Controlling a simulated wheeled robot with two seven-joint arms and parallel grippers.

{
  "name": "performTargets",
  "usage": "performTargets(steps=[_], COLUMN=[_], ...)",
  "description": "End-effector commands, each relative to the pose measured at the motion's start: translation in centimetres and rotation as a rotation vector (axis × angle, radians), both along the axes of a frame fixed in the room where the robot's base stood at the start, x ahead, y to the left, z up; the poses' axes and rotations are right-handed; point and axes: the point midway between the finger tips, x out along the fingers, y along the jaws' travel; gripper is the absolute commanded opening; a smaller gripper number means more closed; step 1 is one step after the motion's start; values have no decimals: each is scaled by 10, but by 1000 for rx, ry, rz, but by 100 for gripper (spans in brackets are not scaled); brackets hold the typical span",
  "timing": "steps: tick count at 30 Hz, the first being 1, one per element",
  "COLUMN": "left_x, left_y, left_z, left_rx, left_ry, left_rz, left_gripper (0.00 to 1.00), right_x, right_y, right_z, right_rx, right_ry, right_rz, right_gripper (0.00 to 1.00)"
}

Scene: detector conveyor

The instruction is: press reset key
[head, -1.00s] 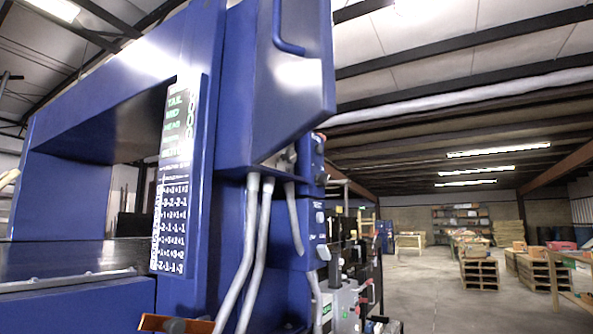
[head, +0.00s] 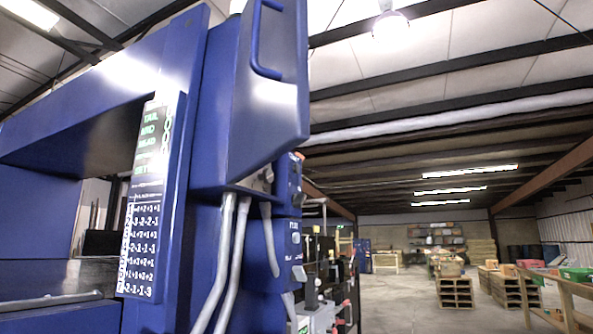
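A blue detector machine (head: 215,130) fills the left of the head view. A narrow control panel (head: 289,225) is on its right side, seen at a steep angle. The panel carries a few small pale buttons or switches (head: 296,238) and a reddish part at its top (head: 299,156). Their labels are too small to read, so I cannot tell which is the reset key. A tall chart (head: 143,235) with green words above and rows of numbers below is on the machine's front post. Neither of my grippers is in view.
Grey cables (head: 235,260) hang beside the panel. Shelving or equipment (head: 325,262) stands just beyond the machine. Wooden pallets (head: 455,291) and a bench with bins (head: 562,280) are at the right. The concrete floor (head: 405,300) between them is clear.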

Motion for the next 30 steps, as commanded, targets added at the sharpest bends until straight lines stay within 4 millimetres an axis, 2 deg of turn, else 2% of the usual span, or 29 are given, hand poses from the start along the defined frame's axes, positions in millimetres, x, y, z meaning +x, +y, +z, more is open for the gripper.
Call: performTargets(steps=[2, 12, 30], left_x=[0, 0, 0], left_y=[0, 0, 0], left_z=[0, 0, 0], left_rx=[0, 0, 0], left_ry=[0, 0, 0], left_rz=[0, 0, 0], left_gripper=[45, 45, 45], right_x=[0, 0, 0], right_y=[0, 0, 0], right_z=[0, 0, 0], right_rx=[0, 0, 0], right_ry=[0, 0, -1], right_rz=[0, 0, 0], right_gripper=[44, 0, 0])
